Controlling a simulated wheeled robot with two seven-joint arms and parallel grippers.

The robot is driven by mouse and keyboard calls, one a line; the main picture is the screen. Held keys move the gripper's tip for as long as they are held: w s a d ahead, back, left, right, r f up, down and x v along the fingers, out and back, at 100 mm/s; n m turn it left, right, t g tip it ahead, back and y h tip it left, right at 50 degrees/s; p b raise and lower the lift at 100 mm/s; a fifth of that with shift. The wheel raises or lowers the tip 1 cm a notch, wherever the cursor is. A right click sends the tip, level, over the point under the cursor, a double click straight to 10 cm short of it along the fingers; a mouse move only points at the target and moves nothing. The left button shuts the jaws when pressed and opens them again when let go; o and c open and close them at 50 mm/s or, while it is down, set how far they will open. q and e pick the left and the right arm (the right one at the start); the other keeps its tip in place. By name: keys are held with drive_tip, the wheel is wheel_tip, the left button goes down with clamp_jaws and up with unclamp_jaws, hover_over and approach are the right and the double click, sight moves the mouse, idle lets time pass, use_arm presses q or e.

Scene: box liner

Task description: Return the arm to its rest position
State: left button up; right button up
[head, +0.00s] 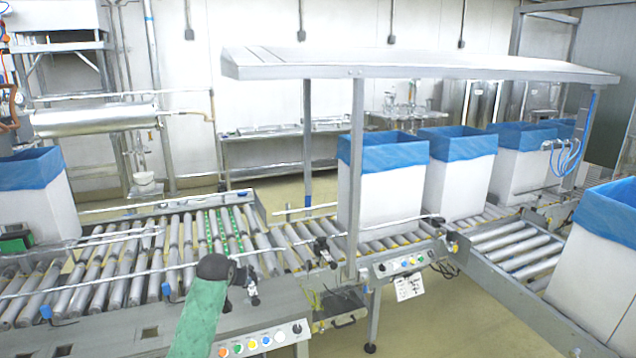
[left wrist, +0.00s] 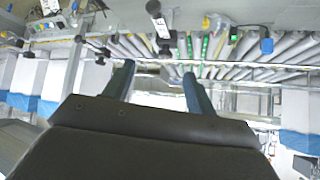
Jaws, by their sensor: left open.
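My left arm, in a green sleeve (head: 200,315), comes up from the bottom of the head view, left of centre. Its dark end with the left gripper (head: 230,272) is over the front rail of the roller conveyor. In the left wrist view the left gripper (left wrist: 159,72) shows two blue-green fingers spread apart with nothing between them. The gripper is open and empty. My right gripper is not in view.
The roller conveyor (head: 130,270) has a front panel with coloured buttons (head: 262,341). White boxes with blue liners stand at the left (head: 35,205), under the metal canopy (head: 420,66) and at the right (head: 600,265). The rollers before the arm carry no box.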

use_arm(q)
drive_tip(key=s+d+f+m+g, duration=0.1)
drive_tip(key=s+d+f, duration=0.2)
drive_tip(key=s+f, duration=0.9)
drive_tip(key=s+d+f+g, duration=0.1)
drive_tip(key=s+d+f, duration=0.2)
drive_tip(key=s+f, duration=0.85)
drive_tip(key=s+d+f+g, duration=0.1)
drive_tip(key=s+f+g, duration=0.1)
drive_tip(key=s+f, duration=0.4)
drive_tip(key=s+d+f+g, duration=0.1)
drive_tip(key=s+f, duration=0.6)
drive_tip(key=s, duration=0.9)
drive_tip(key=s+d+f+g, duration=0.1)
drive_tip(key=s+f, duration=0.5)
drive_tip(key=s, duration=0.6)
drive_tip(key=shift+f+g+h, duration=0.4)
drive_tip(key=shift+g, duration=0.5)
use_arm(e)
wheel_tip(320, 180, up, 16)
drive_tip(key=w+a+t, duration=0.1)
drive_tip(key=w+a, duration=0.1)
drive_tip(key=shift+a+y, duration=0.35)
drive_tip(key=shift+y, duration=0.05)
